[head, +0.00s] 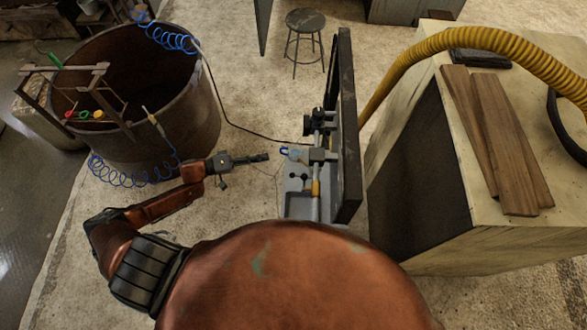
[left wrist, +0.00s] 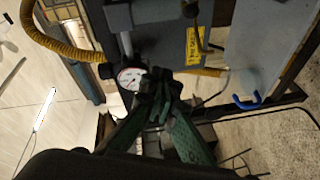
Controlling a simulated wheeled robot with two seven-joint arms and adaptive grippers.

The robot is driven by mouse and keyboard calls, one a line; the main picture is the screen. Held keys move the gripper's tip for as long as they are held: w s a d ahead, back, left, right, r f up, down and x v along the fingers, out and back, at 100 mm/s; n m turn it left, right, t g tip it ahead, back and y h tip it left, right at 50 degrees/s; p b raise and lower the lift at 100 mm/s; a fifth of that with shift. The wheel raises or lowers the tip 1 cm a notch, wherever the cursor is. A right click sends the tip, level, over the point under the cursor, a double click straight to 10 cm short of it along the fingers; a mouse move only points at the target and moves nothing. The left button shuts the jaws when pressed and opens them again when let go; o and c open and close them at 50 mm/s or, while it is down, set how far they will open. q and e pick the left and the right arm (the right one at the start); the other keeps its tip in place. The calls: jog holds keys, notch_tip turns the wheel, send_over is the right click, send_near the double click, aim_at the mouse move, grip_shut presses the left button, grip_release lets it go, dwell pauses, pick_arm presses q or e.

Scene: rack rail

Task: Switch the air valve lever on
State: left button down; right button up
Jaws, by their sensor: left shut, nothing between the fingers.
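A small blue handle (head: 284,151), which looks like the air valve lever, sticks out to the left of the panel in the head view. It also shows in the left wrist view as a blue U-shaped piece (left wrist: 247,101), right of the fingers. My left gripper (head: 266,157) points right, a short way left of the blue handle and apart from it in the head view. Its fingers (left wrist: 163,84) are shut and hold nothing. A round white pressure gauge (left wrist: 130,77) shows just beyond the fingertips. My right gripper is not in view.
A dark upright panel (head: 346,130) carries pipes and fittings. A yellow label (left wrist: 194,46) is on the board. A large rusty drum (head: 180,110) with blue coiled hoses stands left. A bench (head: 500,235) with planks (head: 500,140) and a yellow hose (head: 430,45) is right.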

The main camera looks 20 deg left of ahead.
aim_at(304, 183)
pick_arm(q)
jog(key=s+d+r+g+h, duration=0.1)
jog(key=s+d+r+g, duration=0.1)
jog(key=r, duration=0.4)
jog(key=s+d+r+g+h+p, duration=0.1)
jog(key=s+d+r+g+h, duration=0.1)
jog(key=s+r, duration=0.3)
jog(key=shift+r+g+h+p, duration=0.3)
jog(key=shift+r+g, duration=0.4)
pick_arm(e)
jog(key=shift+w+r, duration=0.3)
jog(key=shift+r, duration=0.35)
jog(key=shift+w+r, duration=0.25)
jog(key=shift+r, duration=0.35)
pick_arm(q)
jog(key=shift+d, duration=0.15)
jog(key=s+d+p, duration=0.1)
jog(key=d+p, duration=0.2)
jog(key=d, duration=0.8)
jog(key=shift+d, duration=0.25)
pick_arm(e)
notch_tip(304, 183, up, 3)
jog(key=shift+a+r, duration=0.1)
